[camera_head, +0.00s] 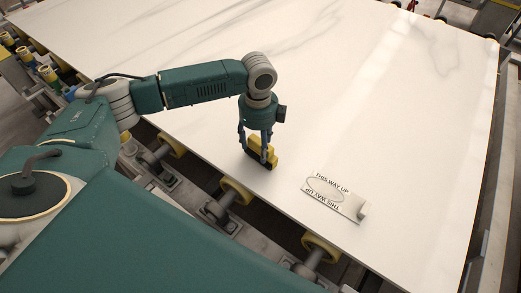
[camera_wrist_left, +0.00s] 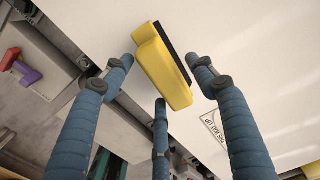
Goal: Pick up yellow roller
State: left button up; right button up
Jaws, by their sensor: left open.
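The yellow roller (camera_head: 271,153), a yellow block-like piece with a black edge, is on the white stone slab (camera_head: 350,110) near its front edge. My left gripper (camera_head: 256,152) points down over it, with its blue fingers spread around it. In the left wrist view the yellow roller (camera_wrist_left: 165,72) lies between the open fingers of the left gripper (camera_wrist_left: 161,76), with its black strip along the upper right side. Gaps show at the side fingers; whether the lower finger touches it I cannot tell. My right gripper is out of view.
A pale flat piece marked "THIS WAY UP" (camera_head: 336,199) lies on the slab to the right of the roller. Yellow-rimmed conveyor wheels (camera_head: 236,191) line the slab's front edge. The slab is clear behind and to the right. A red object (camera_wrist_left: 10,58) shows in the wrist view.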

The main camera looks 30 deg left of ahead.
pick_arm(q)
jog(key=shift+f, duration=0.1)
jog(key=shift+w, duration=0.1)
grip_shut()
jog(key=shift+r, duration=0.2)
notch_tip(320, 180, up, 20)
jog(key=b, duration=0.2)
jog(key=shift+f+b, duration=0.15)
jog(key=shift+b, duration=0.15)
jog(key=c, duration=1)
grip_release()
jog(key=shift+c, duration=0.6)
